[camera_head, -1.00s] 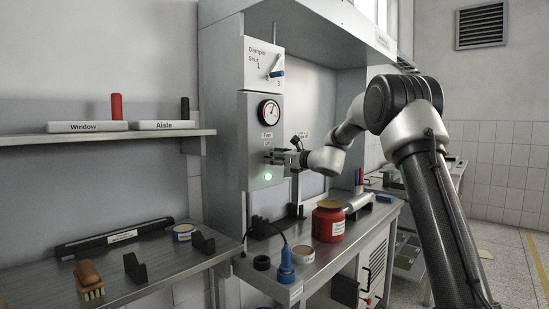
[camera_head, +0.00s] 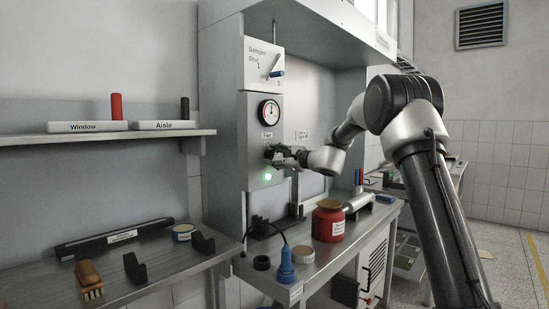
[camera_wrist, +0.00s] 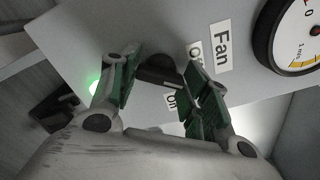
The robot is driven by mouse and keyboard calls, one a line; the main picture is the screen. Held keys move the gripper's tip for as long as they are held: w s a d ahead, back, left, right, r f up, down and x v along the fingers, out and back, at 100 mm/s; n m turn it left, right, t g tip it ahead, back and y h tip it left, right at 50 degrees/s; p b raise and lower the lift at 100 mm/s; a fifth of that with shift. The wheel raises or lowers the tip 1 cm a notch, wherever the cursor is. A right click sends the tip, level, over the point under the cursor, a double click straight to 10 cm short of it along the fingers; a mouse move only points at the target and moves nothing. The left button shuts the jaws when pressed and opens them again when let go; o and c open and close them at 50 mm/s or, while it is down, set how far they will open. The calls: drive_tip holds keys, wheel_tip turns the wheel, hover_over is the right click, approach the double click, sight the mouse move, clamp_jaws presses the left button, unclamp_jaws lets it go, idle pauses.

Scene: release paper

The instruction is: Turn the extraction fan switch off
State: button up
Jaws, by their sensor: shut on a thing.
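The fan switch is a dark knob (camera_wrist: 158,70) on the grey panel (camera_wrist: 85,35), under the "Fan" label (camera_wrist: 222,46). In the wrist view my gripper (camera_wrist: 157,82) has its green-padded fingers on both sides of the knob, shut on it. An "On" label (camera_wrist: 171,101) and a partly covered "Off" label (camera_wrist: 194,52) lie beside the knob. In the head view my gripper (camera_head: 272,154) is at the panel and mostly covers the switch. The green lamp (camera_head: 268,177) below it is lit; its glow also shows in the wrist view (camera_wrist: 94,87).
A round gauge (camera_head: 269,110) sits above the switch, and a damper lever (camera_head: 276,70) above that. A shelf (camera_head: 90,138) is at left.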

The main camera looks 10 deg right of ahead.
drive_tip(key=n, duration=0.7)
drive_tip(key=shift+f, duration=0.1)
idle(0.6)
drive_tip(key=o, duration=1)
drive_tip(key=v, duration=1.2)
